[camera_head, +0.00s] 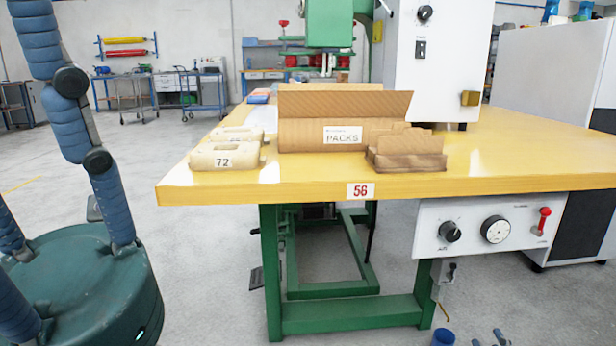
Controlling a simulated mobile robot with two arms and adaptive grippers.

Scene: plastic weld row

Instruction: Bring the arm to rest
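A padded blue arm (110,195) with dark joints, which seems to be mine, hangs down on the left of the head view. It is well apart from the yellow table (520,172). Its lower end meets a dark teal round body, and no gripper fingers show there. Neither my left nor my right gripper can be made out. Small blue-grey parts (501,337) show at the bottom edge, cut off by the frame; I cannot tell what they belong to.
The table carries cream blocks (223,157) marked 72, a brown carton (345,105) labelled PACKS, folded brown pieces (407,152) and a white machine (425,60). A control panel (490,230) hangs under its front edge. Green legs (272,275) stand below. Floor between arm and table is clear.

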